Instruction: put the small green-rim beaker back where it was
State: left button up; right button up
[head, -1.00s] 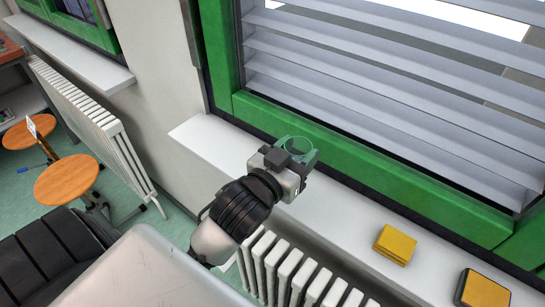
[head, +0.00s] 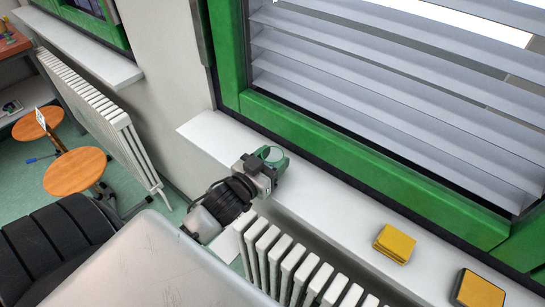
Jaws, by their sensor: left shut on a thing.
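The small green-rim beaker (head: 270,154) is at my left gripper (head: 272,163), over the white window sill (head: 325,200) in the head view. Its round green rim shows; its lower part is hidden by the gripper. My left gripper is shut on the beaker. I cannot tell whether the beaker's base touches the sill. My right gripper is not in view.
Yellow sponge-like blocks (head: 395,243) and a dark-edged yellow block (head: 481,291) lie further right on the sill. A green window frame (head: 370,165) with grey blinds stands behind. A white radiator (head: 290,265) is below. The sill's left end is clear.

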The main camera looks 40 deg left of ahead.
pick_arm(q)
jog(key=o, duration=1)
jog(key=shift+f, duration=0.1)
jog(key=shift+s, duration=0.2)
jog(key=s+a+b, duration=0.1)
jog(key=s+b, duration=0.2)
jog(key=s, duration=0.8)
jog(key=shift+s+r, duration=0.2)
jog(key=shift+s, duration=0.15)
